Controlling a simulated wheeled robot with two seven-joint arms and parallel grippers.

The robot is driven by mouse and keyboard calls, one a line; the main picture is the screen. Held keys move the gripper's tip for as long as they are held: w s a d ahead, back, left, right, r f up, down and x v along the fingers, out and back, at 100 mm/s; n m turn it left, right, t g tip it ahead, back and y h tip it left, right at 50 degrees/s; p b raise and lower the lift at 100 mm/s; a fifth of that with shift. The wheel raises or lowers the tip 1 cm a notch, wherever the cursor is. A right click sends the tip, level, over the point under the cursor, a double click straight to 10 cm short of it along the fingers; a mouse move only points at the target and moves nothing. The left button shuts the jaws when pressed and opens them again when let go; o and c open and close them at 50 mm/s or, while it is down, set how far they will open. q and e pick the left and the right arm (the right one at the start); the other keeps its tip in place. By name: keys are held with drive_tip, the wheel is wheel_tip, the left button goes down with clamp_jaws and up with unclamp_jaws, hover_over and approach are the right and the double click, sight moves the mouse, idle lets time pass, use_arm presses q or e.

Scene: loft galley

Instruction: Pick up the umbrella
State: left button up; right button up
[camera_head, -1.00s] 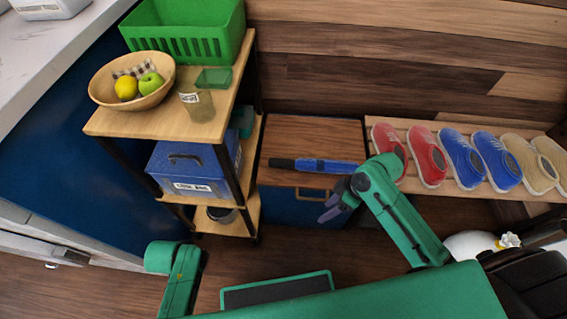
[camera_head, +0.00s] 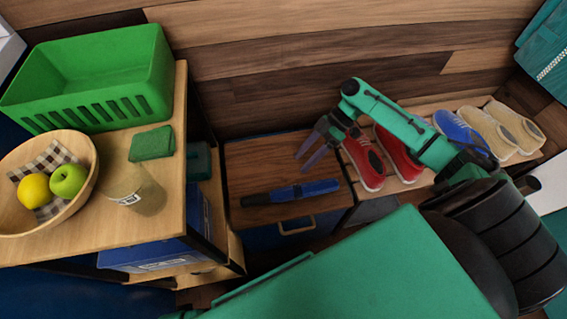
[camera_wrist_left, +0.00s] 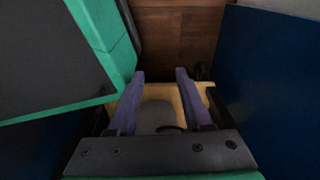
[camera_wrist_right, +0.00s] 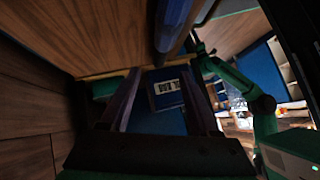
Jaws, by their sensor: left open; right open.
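The umbrella (camera_head: 305,190) is folded, blue with a black handle end at the left. It lies flat on the low wooden cabinet top (camera_head: 275,155) in the head view. My right gripper (camera_head: 302,164) is open and empty, just behind and above the umbrella's blue part, apart from it as far as I can tell. In the right wrist view, the open fingers (camera_wrist_right: 159,72) show, and a blue length that looks like the umbrella (camera_wrist_right: 172,25) is at the top. My left gripper (camera_wrist_left: 160,73) shows only in the left wrist view, open and empty.
Red shoes (camera_head: 400,155), blue shoes and beige shoes stand on a slatted rack to the right. A wooden shelf cart at left bears a green basket (camera_head: 95,85), a fruit bowl (camera_head: 85,190) and a cup (camera_head: 140,195). A blue box (camera_head: 150,257) sits below.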

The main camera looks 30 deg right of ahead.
sight(277, 190)
drive_tip(key=x, duration=0.4)
drive_tip(key=b+x, duration=0.1)
drive_tip(key=x, duration=0.9)
drive_tip(key=shift+s+a+f, duration=0.1)
drive_tip(key=shift+s, duration=0.2)
use_arm(q)
drive_tip(key=shift+w+d+r, duration=0.2)
drive_tip(key=shift+w+r, duration=0.2)
drive_tip(key=shift+w, duration=0.25)
drive_tip(key=shift+w+d+r, duration=0.15)
drive_tip(key=shift+w+r, duration=0.25)
drive_tip(key=shift+w, duration=0.2)
use_arm(e)
clamp_jaws()
